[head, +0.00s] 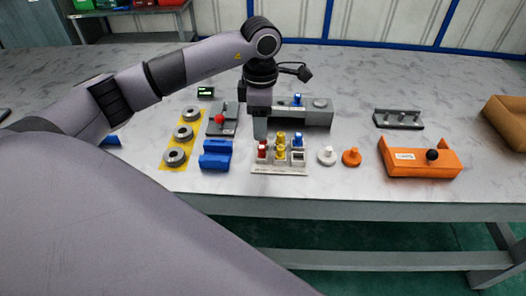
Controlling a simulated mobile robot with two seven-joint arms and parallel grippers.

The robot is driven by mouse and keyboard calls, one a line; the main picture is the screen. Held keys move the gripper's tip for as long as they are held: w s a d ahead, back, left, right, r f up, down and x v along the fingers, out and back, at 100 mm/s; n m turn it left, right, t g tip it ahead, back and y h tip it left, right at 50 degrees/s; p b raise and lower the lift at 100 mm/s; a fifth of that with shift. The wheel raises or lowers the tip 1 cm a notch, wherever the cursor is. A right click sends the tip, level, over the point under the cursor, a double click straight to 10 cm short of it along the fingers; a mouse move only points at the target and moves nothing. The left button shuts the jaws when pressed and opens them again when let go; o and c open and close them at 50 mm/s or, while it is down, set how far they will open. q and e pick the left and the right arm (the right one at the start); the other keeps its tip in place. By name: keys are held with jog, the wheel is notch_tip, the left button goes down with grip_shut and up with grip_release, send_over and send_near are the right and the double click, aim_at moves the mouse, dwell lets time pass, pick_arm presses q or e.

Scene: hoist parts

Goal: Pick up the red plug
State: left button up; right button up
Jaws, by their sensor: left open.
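The red plug (263,152) stands upright in the front left part of a small pale rack (280,170). Yellow plugs (280,153) and a blue plug (298,139) stand in the same rack. My left gripper (260,138) points straight down, with its fingertips just above or behind the red plug. It is open, and its fingers overlap in this view. I cannot tell whether they touch the plug or reach around it. My right gripper does not show.
A grey block (318,118) with a blue plug stands close behind. A blue block (215,156) and a grey fixture with a red knob (219,118) are to the left. White (327,157) and orange (351,158) knobs and an orange bracket (420,168) are to the right.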

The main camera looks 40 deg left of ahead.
aim_at(262, 146)
pick_arm(q)
jog(key=f, duration=0.3)
jog(key=f+p, duration=0.1)
jog(key=f, duration=0.2)
jog(key=shift+d+f, duration=0.2)
jog(key=shift+f, duration=0.15)
grip_shut()
